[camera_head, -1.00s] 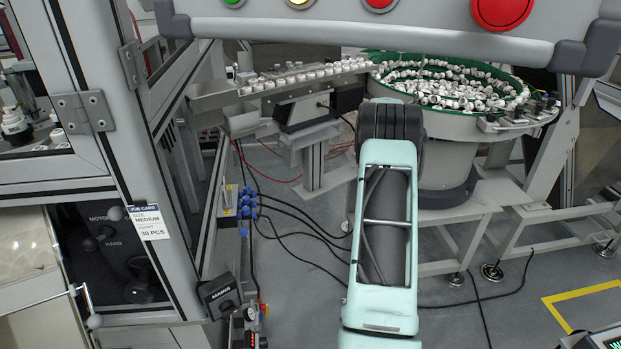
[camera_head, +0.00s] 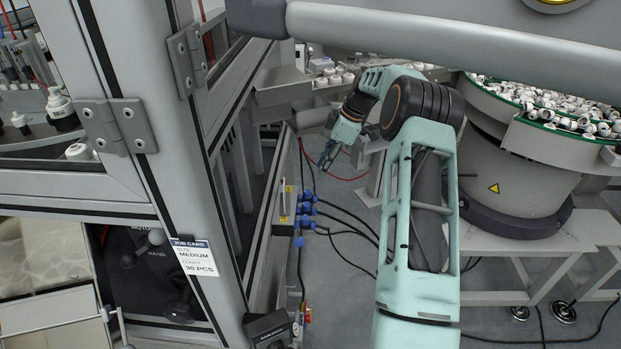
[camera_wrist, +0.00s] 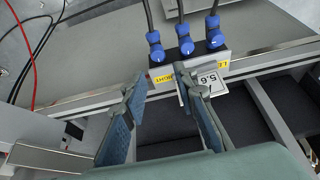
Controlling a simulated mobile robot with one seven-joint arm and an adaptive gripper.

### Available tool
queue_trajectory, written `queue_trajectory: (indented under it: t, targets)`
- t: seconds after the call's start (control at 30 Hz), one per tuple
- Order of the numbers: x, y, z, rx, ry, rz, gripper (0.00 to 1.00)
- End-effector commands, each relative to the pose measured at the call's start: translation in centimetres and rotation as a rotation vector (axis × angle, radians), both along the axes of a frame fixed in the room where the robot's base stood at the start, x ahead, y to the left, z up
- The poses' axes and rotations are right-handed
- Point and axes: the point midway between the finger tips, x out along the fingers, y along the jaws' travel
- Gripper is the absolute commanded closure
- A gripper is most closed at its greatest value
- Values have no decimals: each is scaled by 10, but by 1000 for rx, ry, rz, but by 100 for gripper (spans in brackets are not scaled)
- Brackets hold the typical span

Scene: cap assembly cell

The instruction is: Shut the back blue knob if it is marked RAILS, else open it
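Several blue knobs (camera_head: 307,209) sit in a cluster on a narrow manifold beside the machine frame in the head view. The back one (camera_head: 308,195) is at the top of the cluster. In the wrist view, three blue knobs (camera_wrist: 185,45) stand in a row with black hoses at them. Yellow labels (camera_wrist: 163,79) lie below them, partly hidden by my fingers; I cannot read a whole word. My gripper (camera_wrist: 158,80) is open and empty, its two fingers apart just short of the row. In the head view my gripper (camera_head: 330,158) is behind and right of the cluster.
A white tag (camera_wrist: 209,82) hangs beside my right finger. The frame post with a job card (camera_head: 194,257) stands left of the knobs. Black hoses (camera_head: 345,228) run right from them. A feeder bowl (camera_head: 545,125) is at the right, and a grey bar crosses the top.

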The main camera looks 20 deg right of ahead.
Motion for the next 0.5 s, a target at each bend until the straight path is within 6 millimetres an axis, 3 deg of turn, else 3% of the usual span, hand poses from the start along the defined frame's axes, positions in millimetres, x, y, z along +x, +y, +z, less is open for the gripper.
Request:
queue_trajectory:
  t: [0.23, 0.5]
  targets:
    - [1, 4, -10, 1, 2, 1, 73]
    - [8, 22, -55, 1, 3, 2, 73]
